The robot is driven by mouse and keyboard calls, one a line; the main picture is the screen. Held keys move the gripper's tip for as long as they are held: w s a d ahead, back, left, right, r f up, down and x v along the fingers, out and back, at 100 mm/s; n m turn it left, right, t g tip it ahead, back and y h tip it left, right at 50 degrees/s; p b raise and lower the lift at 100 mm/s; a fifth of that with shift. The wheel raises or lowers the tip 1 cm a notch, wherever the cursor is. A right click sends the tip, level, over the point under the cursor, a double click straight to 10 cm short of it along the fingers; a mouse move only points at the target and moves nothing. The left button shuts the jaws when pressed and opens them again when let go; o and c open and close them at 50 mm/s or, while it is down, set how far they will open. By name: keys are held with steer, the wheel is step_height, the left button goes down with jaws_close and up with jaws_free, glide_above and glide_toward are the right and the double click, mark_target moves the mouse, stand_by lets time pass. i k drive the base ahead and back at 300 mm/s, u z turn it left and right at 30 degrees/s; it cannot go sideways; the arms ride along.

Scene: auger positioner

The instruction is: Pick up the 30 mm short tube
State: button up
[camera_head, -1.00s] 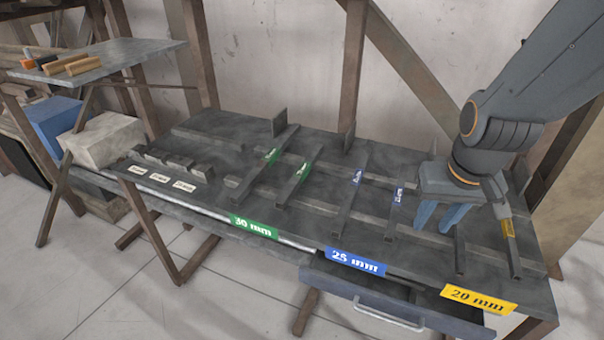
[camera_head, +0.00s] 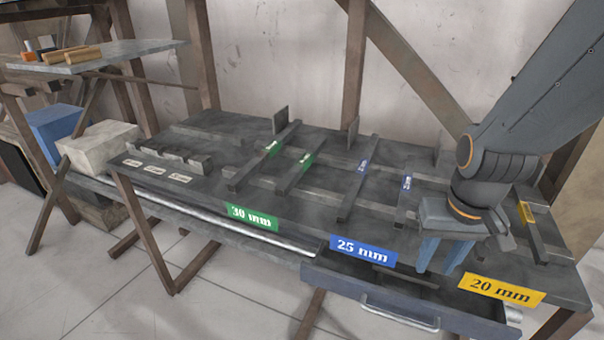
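Two dark square tubes with green labels lie on the rack behind the green 30 mm sign (camera_head: 251,217). The right one looks shorter, so I take it as the 30 mm short tube (camera_head: 294,178); the longer green-labelled tube (camera_head: 252,170) lies left of it. Both rest on raised cross bars, roughly parallel, with a gap between them. My gripper (camera_head: 443,256) is far to their right, near the front edge between the 25 mm and 20 mm signs. Its two blue fingers point down, spread apart, with nothing visible between them.
Blue-labelled tubes (camera_head: 357,190) lie between my gripper and the green-labelled ones. Upright plates (camera_head: 281,120) stand at the back. A drawer (camera_head: 400,295) is open below the front edge. A notched block (camera_head: 168,156) sits at the left.

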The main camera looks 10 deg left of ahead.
mark_target(284, 187)
steer(key=k, duration=1.1)
steer(key=u, duration=0.6)
steer(key=i, duration=0.45)
steer(key=u, duration=0.65)
steer(key=i, duration=0.65)
steer(key=z, duration=0.75)
steer(key=i, duration=1)
steer(key=z, duration=0.25)
